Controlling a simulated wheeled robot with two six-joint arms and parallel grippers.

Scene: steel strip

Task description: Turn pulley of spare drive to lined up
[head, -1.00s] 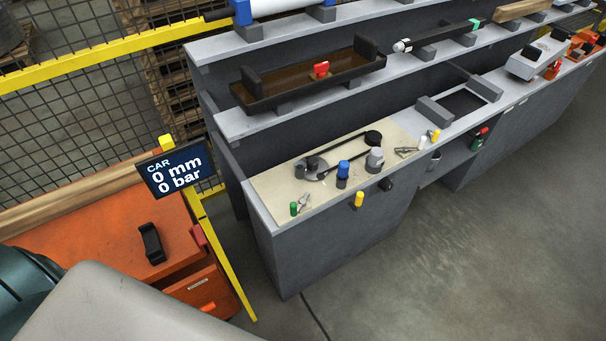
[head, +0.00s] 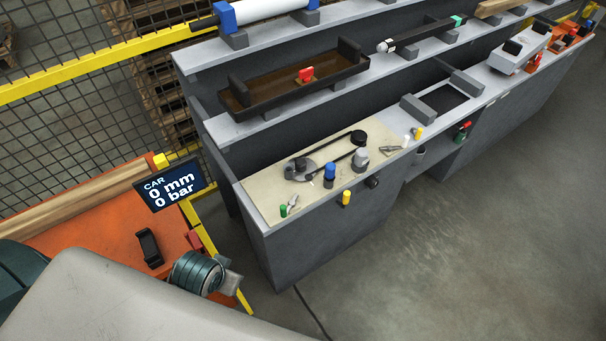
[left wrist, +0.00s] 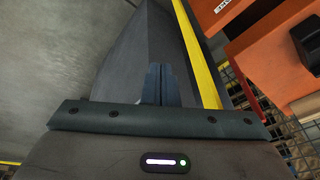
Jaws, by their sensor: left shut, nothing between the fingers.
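The spare drive lies on a cream board (head: 258,200) on the near bench top, in the head view. It has a grey disc pulley (head: 297,171) at the left and a black belt (head: 335,141) running to a small black pulley (head: 358,137) at the right. The marks that show its alignment are too small to tell. My left gripper (left wrist: 160,84) is shut and empty in the left wrist view, with the dark bench side (left wrist: 135,55) beyond it. It is well apart from the drive. My right gripper is not in view.
A blue-topped knob (head: 330,170), a grey knob (head: 360,159) and a green-topped piece (head: 283,210) stand around the drive. A yellow post (head: 205,235) and a display panel (head: 168,186) stand left of the bench. The floor to the right is clear.

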